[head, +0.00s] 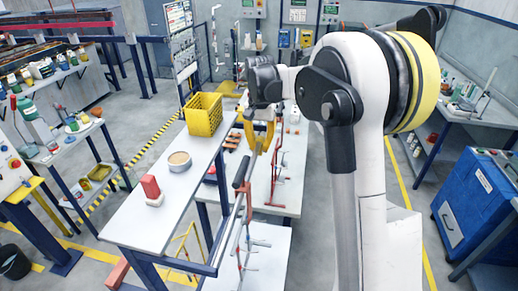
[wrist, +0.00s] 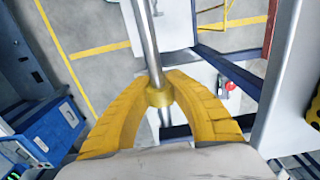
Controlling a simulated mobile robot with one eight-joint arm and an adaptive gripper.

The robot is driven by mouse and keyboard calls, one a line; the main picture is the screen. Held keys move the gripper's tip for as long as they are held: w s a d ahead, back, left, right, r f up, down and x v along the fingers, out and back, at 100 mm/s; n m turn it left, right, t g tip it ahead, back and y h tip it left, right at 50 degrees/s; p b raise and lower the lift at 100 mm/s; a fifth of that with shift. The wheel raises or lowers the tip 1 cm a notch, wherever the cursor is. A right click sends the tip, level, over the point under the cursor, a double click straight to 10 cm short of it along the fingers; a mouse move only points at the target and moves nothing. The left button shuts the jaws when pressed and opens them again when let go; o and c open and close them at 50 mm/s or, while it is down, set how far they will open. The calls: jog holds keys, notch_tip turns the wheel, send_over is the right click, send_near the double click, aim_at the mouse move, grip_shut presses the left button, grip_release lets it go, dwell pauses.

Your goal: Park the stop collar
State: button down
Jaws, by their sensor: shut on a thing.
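The stop collar (wrist: 159,97) is a small brass-yellow ring around a bare steel rod (wrist: 147,45) in the wrist view. My gripper (wrist: 160,88) has its two yellow fingers closed on the collar from both sides. The rod runs through the collar and on past the fingers. In the head view my gripper (head: 260,140) hangs above the gap between the two white tables, and the collar is too small to make out there. A rail (head: 232,225) slants along the right side of the left table, with a dark and red end piece (head: 241,185).
The left white table (head: 135,225) carries a yellow crate (head: 203,114), a round tan dish (head: 179,160) and a red block on a white base (head: 151,188). Red stands (head: 274,175) stand on the table behind. A blue cabinet (head: 478,205) is at right.

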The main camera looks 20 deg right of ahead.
jog(key=shift+w+d, duration=0.1)
jog(key=c, duration=1.6)
grip_release()
jog(key=shift+o, duration=1.3)
jog(key=shift+w+d+f, duration=0.15)
jog(key=shift+w, duration=0.05)
jog(key=shift+s+r, duration=0.15)
jog(key=shift+r, duration=0.2)
notch_tip(320, 180, up, 11)
jog(key=shift+r, duration=0.2)
